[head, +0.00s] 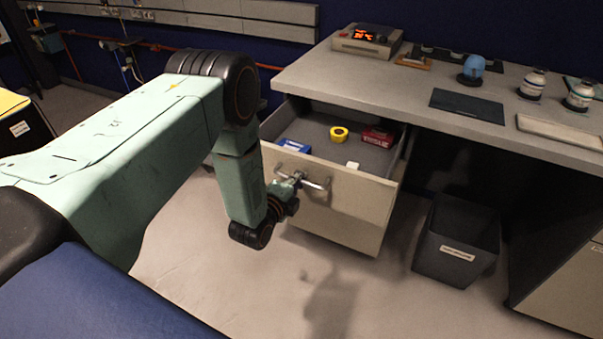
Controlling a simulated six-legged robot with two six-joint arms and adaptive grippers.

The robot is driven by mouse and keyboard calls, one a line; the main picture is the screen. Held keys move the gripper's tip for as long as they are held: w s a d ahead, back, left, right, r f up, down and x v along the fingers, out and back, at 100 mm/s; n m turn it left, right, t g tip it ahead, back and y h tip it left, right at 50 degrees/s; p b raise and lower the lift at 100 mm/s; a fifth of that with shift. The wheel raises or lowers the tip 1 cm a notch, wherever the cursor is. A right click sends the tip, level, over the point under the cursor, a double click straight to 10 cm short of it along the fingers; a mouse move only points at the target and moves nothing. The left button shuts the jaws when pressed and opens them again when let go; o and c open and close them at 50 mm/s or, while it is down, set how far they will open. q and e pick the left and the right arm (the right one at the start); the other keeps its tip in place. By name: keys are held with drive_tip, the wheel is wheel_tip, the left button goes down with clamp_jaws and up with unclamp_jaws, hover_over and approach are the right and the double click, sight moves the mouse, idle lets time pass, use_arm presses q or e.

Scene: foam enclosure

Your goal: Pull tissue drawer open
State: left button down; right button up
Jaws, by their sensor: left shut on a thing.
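The drawer (345,213) under the left end of the desk stands pulled out, with its inside showing. In it lie a blue box (294,146), a yellow roll (339,133), a red box (377,137) and a small white item (352,165). The drawer's metal bar handle (317,185) is on its beige front. My left gripper (298,180) is at the handle, shut on it. My right gripper is not in view.
The desk top (400,91) above the drawer holds a device with a red display (367,38), a blue-topped container (473,67), white jars (532,84) and a dark mat (467,106). A dark bin (457,240) stands on the floor right of the drawer. Floor before the drawer is clear.

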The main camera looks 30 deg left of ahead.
use_arm(q)
drive_tip(key=shift+s+r, duration=0.15)
drive_tip(key=shift+s, duration=0.1)
drive_tip(key=c, duration=1.4)
unclamp_jaws()
drive_tip(key=shift+s, duration=0.1)
drive_tip(key=shift+c, duration=0.2)
drive_tip(key=v, duration=1.2)
